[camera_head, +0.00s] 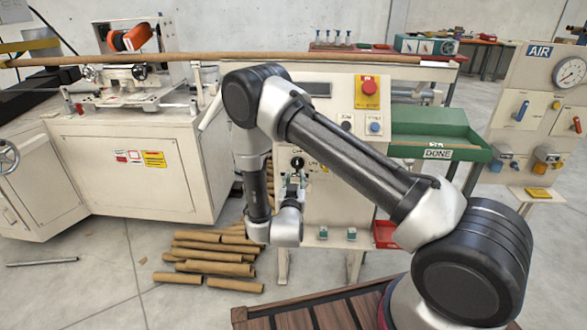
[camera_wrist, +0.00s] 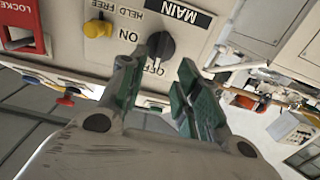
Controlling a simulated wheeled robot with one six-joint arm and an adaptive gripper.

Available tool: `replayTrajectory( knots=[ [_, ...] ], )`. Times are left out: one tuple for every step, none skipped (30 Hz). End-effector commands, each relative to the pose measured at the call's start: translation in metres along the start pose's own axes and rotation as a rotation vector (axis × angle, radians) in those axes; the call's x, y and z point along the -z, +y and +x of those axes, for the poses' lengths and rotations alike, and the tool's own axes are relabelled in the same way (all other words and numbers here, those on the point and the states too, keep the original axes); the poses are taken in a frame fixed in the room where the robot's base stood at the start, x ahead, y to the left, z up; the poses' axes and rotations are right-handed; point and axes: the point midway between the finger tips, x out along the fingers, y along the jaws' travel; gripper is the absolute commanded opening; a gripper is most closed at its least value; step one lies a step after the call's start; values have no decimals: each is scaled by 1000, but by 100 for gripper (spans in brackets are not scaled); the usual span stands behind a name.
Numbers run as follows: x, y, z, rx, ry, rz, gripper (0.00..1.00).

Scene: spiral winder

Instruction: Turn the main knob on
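In the wrist view the panel appears turned, and I cannot tell exactly which mark the knob points to. In the head view the knob (camera_head: 297,163) shows just above my gripper (camera_head: 293,188). In the wrist view my gripper (camera_wrist: 158,72) is open, its green-padded fingers apart, with the knob just beyond the gap between the tips. I cannot tell whether a fingertip touches it.
A yellow knob (camera_wrist: 97,29) labelled HELD FREE and a red lock part (camera_wrist: 22,42) are beside the main knob. The panel also carries a red emergency button (camera_head: 369,87) and a blue button (camera_head: 375,127). Cardboard tubes (camera_head: 212,262) lie on the floor; a green DONE tray (camera_head: 430,128) is at right.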

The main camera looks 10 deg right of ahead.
Motion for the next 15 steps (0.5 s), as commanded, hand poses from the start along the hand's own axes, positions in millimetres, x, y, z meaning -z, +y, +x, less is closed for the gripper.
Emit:
replayTrajectory(
  knots=[
    [1,1,6,-2,5,2,32],
    [1,1,9,-3,5,2,32],
    [1,1,15,-3,5,3,32],
    [2,1,21,-2,5,4,32],
    [2,1,26,-3,6,4,32],
    [1,1,33,-2,4,3,32],
    [1,1,39,-2,3,3,32],
    [2,1,44,-2,4,4,32],
    [2,1,50,-1,4,3,32],
    [1,1,54,-1,3,3,32],
    [1,0,58,0,2,3,32],
    [1,0,63,0,2,3,32],
    [1,0,66,0,2,3,32],
    [1,0,68,1,2,3,32],
    [1,0,71,1,2,2,32]
  ],
)
